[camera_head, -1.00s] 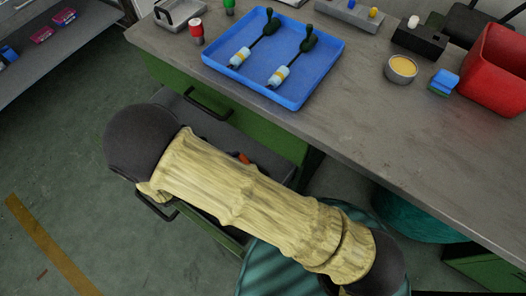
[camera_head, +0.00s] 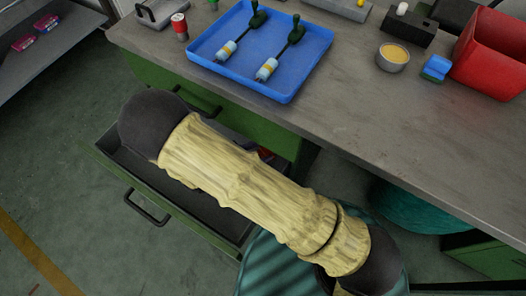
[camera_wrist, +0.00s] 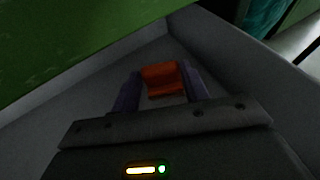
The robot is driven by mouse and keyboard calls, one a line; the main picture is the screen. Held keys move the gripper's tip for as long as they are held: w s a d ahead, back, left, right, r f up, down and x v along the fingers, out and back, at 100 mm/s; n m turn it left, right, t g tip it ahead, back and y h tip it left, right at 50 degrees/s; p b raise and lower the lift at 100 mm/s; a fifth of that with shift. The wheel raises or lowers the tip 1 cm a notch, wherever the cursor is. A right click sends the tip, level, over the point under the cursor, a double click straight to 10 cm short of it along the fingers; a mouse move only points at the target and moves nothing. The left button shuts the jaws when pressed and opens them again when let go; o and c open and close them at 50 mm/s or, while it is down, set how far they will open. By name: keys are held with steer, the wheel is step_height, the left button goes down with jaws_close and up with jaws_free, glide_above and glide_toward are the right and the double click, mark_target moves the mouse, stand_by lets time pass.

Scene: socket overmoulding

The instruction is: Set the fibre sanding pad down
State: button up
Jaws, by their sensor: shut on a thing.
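The fibre sanding pad (camera_wrist: 162,79) is an orange-red block between the two fingers in the wrist view. My gripper (camera_wrist: 160,86) is shut on it, a dark finger on either side. The pad is inside the open grey drawer (camera_wrist: 85,110), above or at its floor; I cannot tell whether it touches. In the head view my forearm hides the gripper, and the drawer (camera_head: 188,200) shows pulled out below the bench. A small red patch shows past my forearm there, too small to identify.
Above the drawer is a grey workbench (camera_head: 350,125) with a blue tray (camera_head: 285,88) holding two cable parts. A red bin (camera_head: 492,60), a round tin (camera_head: 392,57) and a blue-green sponge (camera_head: 436,68) stand to the right. Grey drawer walls and a green panel (camera_wrist: 70,40) are close around the gripper.

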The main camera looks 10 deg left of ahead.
steer(key=shift+w+d+f, duration=0.6)
steer(key=shift+f, duration=0.2)
steer(key=shift+f+b, duration=0.15)
steer(key=shift+b, duration=0.15)
steer(key=o, duration=1.1)
steer(key=shift+c, duration=0.2)
steer(key=shift+s+a+r+p, duration=0.3)
steer(key=shift+a+r+p, duration=0.05)
steer(key=shift+a+r, duration=0.1)
steer(key=p+v, duration=0.2)
steer(key=v, duration=0.9)
steer(key=shift+s+d+p, duration=0.1)
steer(key=shift+p, duration=0.2)
